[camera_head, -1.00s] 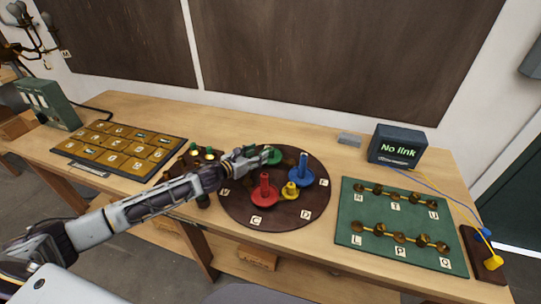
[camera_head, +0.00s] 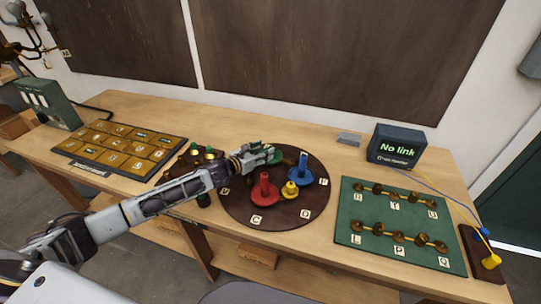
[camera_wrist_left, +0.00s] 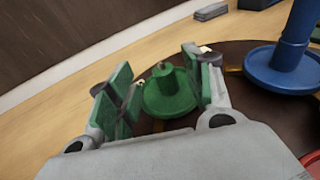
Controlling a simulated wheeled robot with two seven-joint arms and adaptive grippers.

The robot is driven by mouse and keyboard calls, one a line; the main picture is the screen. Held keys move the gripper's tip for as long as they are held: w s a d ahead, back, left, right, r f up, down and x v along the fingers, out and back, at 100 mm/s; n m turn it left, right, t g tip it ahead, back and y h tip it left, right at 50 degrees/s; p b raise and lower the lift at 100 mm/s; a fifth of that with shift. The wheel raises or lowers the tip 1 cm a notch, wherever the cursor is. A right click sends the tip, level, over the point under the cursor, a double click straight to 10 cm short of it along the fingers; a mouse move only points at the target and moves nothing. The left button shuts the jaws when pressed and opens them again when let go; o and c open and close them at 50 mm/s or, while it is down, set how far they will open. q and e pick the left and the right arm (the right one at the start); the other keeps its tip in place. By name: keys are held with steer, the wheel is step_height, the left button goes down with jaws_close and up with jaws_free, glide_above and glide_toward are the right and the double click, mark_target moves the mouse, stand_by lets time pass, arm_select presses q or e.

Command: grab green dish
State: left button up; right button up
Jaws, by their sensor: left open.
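The green dish (camera_wrist_left: 168,92) stands on the dark round board (camera_head: 238,213), with a short knob on top. In the left wrist view it sits between the two spread fingers of my left gripper (camera_wrist_left: 163,86), closer to the right finger. I cannot tell whether a finger touches it. In the head view my left gripper (camera_head: 267,155) covers part of the green dish (camera_head: 277,158) at the board's far side. My right gripper is in neither view.
On the board stand a red dish (camera_head: 264,190), a small yellow dish (camera_head: 290,190) and a blue dish (camera_head: 300,172). A green panel (camera_head: 350,212) with brass knobs and a "No link" monitor (camera_head: 396,146) are to the right. A brass key panel (camera_head: 118,147) is left.

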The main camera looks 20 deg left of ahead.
arm_select(q)
steer(key=shift+p+x, duration=0.4)
steer(key=shift+x, duration=1.95)
steer(key=shift+c, duration=0.4)
steer(key=c, duration=0.9)
jaws_close()
steer(key=shift+r, duration=0.1)
steer(key=shift+r+p, duration=0.4)
steer(key=shift+r, duration=4.45)
